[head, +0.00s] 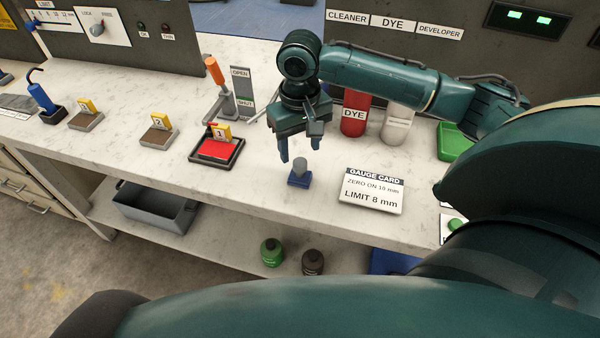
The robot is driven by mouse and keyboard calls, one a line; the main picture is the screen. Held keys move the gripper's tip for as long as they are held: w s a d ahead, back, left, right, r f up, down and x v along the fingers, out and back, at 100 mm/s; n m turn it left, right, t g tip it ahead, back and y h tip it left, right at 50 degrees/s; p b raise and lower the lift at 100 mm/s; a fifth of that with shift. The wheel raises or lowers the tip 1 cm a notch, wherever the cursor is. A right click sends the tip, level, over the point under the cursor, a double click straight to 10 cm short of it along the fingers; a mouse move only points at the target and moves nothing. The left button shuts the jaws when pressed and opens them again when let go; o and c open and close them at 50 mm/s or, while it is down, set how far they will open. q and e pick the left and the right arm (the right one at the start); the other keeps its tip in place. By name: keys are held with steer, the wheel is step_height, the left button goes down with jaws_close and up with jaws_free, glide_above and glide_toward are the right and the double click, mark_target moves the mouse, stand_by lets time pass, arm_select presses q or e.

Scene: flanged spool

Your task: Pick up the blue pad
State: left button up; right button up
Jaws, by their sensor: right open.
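The blue pad (298,181) is a small dark blue square block on the white marbled bench, near its front edge. A grey upright cylinder (300,166) stands on top of it, like a grip; I cannot tell whether it is fixed. My right gripper (300,153) points down just above the pad, its two dark blue fingers apart. The fingers appear to either side of the cylinder's top; whether they reach down around it is hard to tell. Nothing shows held between them. My left gripper is not in view.
The gauge card (373,191) lies close right of the pad. A black tray with a red pad (217,149) and a lever with an orange handle (214,70) stand to the left. Red (354,117) and white (397,123) bottles stand behind. The bench's front edge is close.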

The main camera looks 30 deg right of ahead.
mark_target(300, 161)
step_height(300, 161, down, 6)
steer(key=shift+s+a+r, duration=0.1)
steer(key=shift+s+r, duration=0.05)
steer(key=shift+r, duration=0.05)
steer(key=shift+c, duration=0.3)
steer(key=c, duration=1)
step_height(300, 161, up, 10)
steer(key=shift+r, duration=0.1)
steer(key=o, duration=0.5)
steer(key=c, duration=0.4)
steer(key=shift+p, duration=0.3)
